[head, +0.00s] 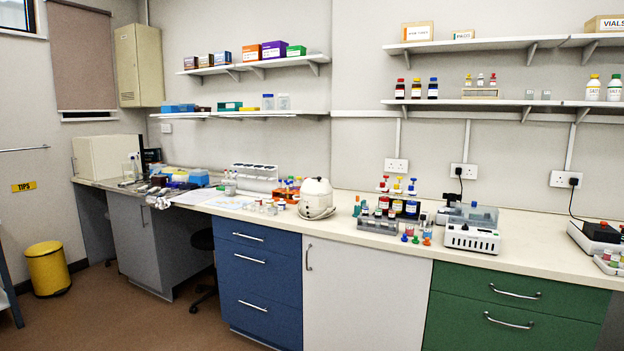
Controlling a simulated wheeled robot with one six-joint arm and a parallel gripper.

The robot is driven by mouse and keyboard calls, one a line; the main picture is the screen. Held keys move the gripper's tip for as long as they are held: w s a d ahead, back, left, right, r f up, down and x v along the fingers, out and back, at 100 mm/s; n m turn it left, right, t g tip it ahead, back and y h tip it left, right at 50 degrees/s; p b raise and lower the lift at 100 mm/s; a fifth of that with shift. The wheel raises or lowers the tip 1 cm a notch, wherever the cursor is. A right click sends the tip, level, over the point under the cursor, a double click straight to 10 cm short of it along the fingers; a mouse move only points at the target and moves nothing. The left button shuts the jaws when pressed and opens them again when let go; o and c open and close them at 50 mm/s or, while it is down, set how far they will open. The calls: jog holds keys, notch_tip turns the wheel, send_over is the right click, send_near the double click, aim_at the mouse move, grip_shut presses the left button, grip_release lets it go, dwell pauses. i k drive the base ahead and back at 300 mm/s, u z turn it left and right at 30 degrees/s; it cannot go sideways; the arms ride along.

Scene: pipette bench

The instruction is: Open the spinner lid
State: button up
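A cream, rounded benchtop device (316,200), which looks like the spinner, stands near the middle of the long bench. Its domed top appears closed, though the lid seam is too small to make out clearly. A small dark mark shows on top. My gripper is not in view, and nothing is touching the device.
The bench (345,228) has a little bare top in front of the spinner. An orange rack (287,190) stands left of it and a grey rack of bottles and vials (380,224) right. A white box-shaped device (472,238) stands farther right. Open floor (120,310) lies at left, near a yellow bin (47,268).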

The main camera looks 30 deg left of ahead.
aim_at(315, 186)
jog(key=u, duration=0.65)
jog(key=i, duration=0.55)
jog(key=u, duration=1.1)
jog(key=i, duration=1.8)
jog(key=z, duration=0.6)
jog(key=i, duration=0.9)
jog(key=z, duration=0.95)
jog(key=i, duration=0.25)
jog(key=z, duration=0.15)
